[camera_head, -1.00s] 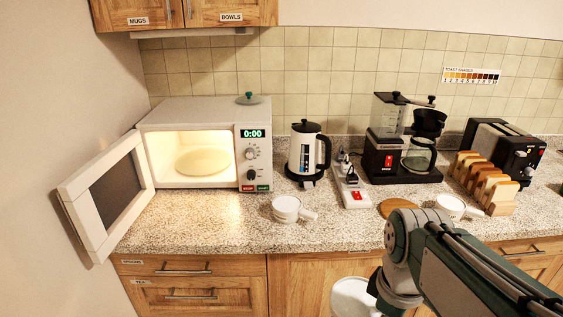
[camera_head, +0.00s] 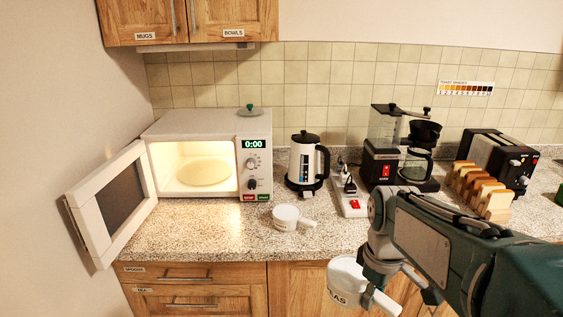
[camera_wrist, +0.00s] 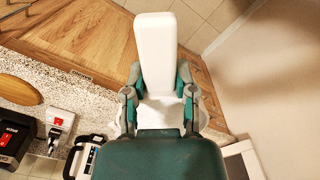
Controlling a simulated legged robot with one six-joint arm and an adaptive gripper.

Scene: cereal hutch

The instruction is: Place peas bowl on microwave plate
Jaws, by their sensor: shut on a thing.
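The peas bowl (camera_head: 341,278) is white with a handle, and part of its label shows, ending in "AS". My gripper (camera_head: 377,281) is shut on its handle and holds it in the air in front of the counter's front edge. In the wrist view the white handle (camera_wrist: 155,45) stands between the fingers of my gripper (camera_wrist: 158,85); the bowl body is mostly hidden there. The microwave (camera_head: 190,127) stands at the back left with its door (camera_head: 115,205) swung open to the left. The round microwave plate (camera_head: 205,172) lies empty in the lit interior.
Another white handled bowl (camera_head: 287,217) sits on the counter (camera_head: 190,235) before the kettle (camera_head: 305,165). A power strip (camera_head: 350,199), coffee maker (camera_head: 390,150), toast rack (camera_head: 483,190) and toaster (camera_head: 497,158) stand to the right. Counter before the microwave is clear.

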